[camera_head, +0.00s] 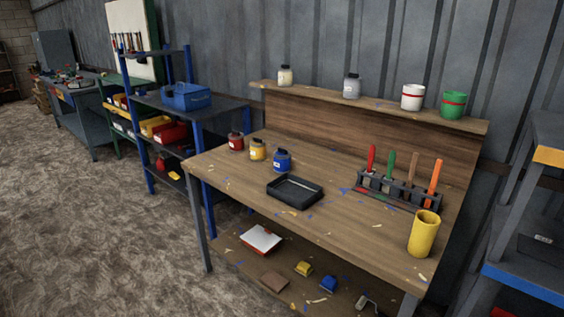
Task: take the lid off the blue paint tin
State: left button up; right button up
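The blue paint tin (282,161) stands upright on the wooden workbench (330,215), at the right end of a short row of tins. Its top looks dark; the lid appears to be on, but it is too small to tell surely. A yellow tin (257,149) and a red tin (236,141) stand to its left. A black tray (295,191) lies just in front of it. Neither of my grippers shows in the head view.
A rack with coloured-handled tools (398,187) and a yellow cup (423,234) stand on the bench's right side. Jars and pots, including a green pot (453,105), line the back shelf. A blue-framed shelf unit (190,120) stands left. The floor before the bench is clear.

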aim_at(281, 153)
jog(key=i+j, duration=0.2)
jog(key=i, duration=0.3)
jog(key=i+j, duration=0.15)
jog(key=i, duration=0.3)
jog(key=i+j+u, duration=0.1)
jog(key=i, duration=0.4)
jog(key=j, duration=0.1)
